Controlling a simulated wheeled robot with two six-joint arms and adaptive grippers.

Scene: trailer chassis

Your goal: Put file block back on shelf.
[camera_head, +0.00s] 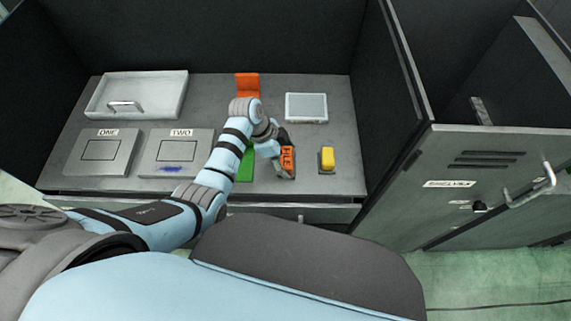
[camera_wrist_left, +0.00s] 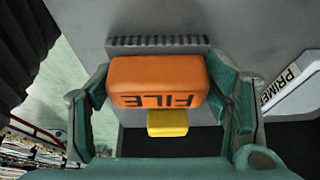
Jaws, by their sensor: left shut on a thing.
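The file block (camera_head: 288,158) is orange with dark FILE lettering. It sits between the fingers of my left gripper (camera_head: 284,163) over the right part of the grey worktop (camera_head: 260,190). In the left wrist view the file block (camera_wrist_left: 158,82) lies across between the two fingers (camera_wrist_left: 160,100), its lettering upside down. My left gripper is shut on it. I cannot tell how high it is above the worktop. My right gripper does not show.
A yellow block (camera_head: 327,157) stands right of the file block. A green piece (camera_head: 246,165) and an orange piece (camera_head: 247,84) are partly behind my left arm. A white tray (camera_head: 137,93), plates ONE (camera_head: 101,151) and TWO (camera_head: 178,151), and a pale box (camera_head: 306,106) lie around. Dark walls enclose the worktop.

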